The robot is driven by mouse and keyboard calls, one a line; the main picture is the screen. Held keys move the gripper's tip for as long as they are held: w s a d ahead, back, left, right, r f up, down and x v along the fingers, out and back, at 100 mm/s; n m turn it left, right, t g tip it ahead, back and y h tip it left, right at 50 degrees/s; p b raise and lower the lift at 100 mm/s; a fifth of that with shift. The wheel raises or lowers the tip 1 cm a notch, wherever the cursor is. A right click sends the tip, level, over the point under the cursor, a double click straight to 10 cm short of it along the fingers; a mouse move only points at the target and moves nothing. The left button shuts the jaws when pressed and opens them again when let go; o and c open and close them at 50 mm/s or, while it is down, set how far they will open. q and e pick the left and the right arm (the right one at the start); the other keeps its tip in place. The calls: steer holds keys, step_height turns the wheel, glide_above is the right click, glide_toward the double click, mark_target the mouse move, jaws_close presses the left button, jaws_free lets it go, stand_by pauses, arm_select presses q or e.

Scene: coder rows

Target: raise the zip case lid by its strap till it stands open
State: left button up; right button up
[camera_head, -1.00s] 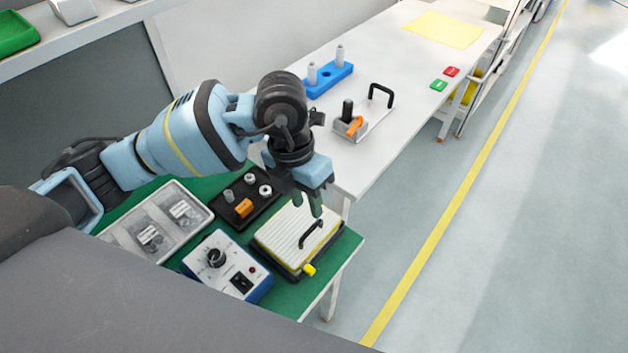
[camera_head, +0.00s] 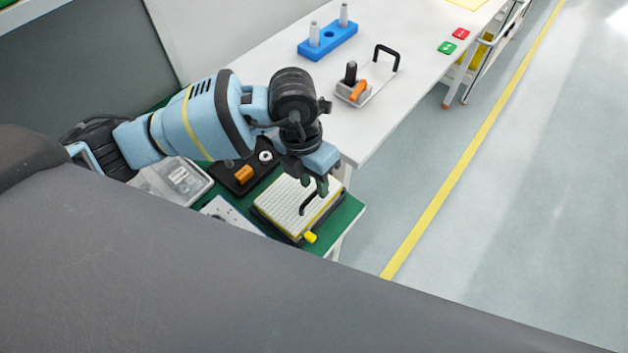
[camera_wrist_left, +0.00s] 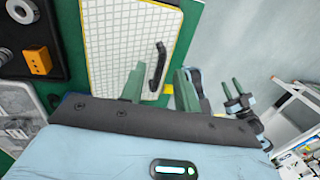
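The zip case (camera_head: 298,207) lies shut on the green mat, with a white gridded lid, a yellow edge and a black base. A black strap (camera_head: 308,203) stands up as a loop on its lid, and a yellow tab (camera_head: 310,237) sticks out at its near edge. My left gripper (camera_head: 315,186) is above the lid at the far end of the strap. In the left wrist view its green fingers (camera_wrist_left: 160,88) are spread apart, with the strap (camera_wrist_left: 157,66) showing between and beyond them. The gripper looks empty; whether it touches the strap I cannot tell.
Beside the case are a black tray (camera_head: 240,176) with an orange block and a clear compartment box (camera_head: 182,180). A white table (camera_head: 400,108) behind holds a blue peg block (camera_head: 328,40) and a handled fixture (camera_head: 366,84). A grey surface hides the foreground.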

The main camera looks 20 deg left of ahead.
arm_select(q)
steer(key=shift+d+f, duration=0.1)
steer(key=shift+f, duration=0.35)
arm_select(e)
steer(key=shift+w+r, duration=0.1)
steer(key=shift+w, duration=0.2)
arm_select(q)
steer(key=shift+c, duration=0.2)
jaws_close()
arm_select(e)
steer(key=shift+s+f, duration=0.2)
steer(key=shift+s, duration=0.35)
